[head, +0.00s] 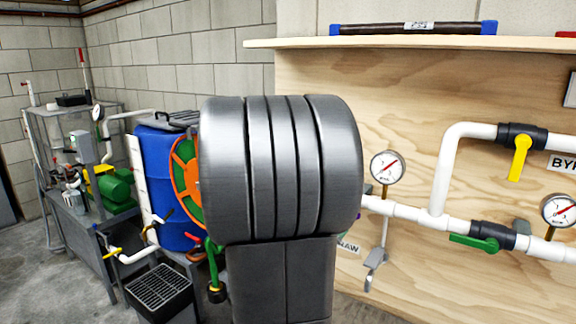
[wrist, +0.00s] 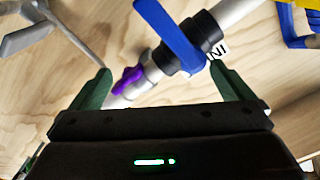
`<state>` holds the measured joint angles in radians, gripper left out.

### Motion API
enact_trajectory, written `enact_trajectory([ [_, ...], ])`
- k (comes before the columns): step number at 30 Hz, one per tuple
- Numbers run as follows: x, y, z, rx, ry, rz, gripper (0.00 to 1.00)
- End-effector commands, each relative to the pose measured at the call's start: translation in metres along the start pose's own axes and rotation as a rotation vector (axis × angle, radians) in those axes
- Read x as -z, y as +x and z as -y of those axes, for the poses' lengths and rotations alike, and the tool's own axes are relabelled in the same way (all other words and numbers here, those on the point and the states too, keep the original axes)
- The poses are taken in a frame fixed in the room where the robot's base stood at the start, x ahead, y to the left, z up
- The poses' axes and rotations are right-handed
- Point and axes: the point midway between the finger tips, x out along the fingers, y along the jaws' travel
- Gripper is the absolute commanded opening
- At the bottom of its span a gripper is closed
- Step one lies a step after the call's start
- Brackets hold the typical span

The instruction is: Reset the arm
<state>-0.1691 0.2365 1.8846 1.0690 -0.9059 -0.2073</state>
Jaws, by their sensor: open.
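My gripper (wrist: 160,85) shows in the wrist view with its two green fingers spread wide apart and nothing between them that it grips. Beyond the fingers is a pale pipe with a black valve body (wrist: 198,48) and a blue lever handle (wrist: 170,35). A purple part (wrist: 128,80) sits on the same pipe, lower left. I cannot tell how far the fingers are from the valve. In the head view my arm fills the middle and hides what is behind it; the gripper does not show there.
A plywood panel (head: 330,110) carries white pipes, gauges (head: 388,167), a yellow-handled valve (head: 520,155) and a green-handled valve (head: 475,242). A shelf (head: 420,43) juts out above. A blue barrel (head: 165,175), a black crate (head: 160,290) and a pump bench stand left. Some grey floor is open at lower left.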

Motion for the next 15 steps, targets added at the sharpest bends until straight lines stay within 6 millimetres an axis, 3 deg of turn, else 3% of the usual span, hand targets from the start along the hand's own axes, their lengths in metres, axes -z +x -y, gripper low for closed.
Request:
enact_trajectory([
  [15,0.016,0.000,0.008,-0.001,-0.372,0.002,1.00],
])
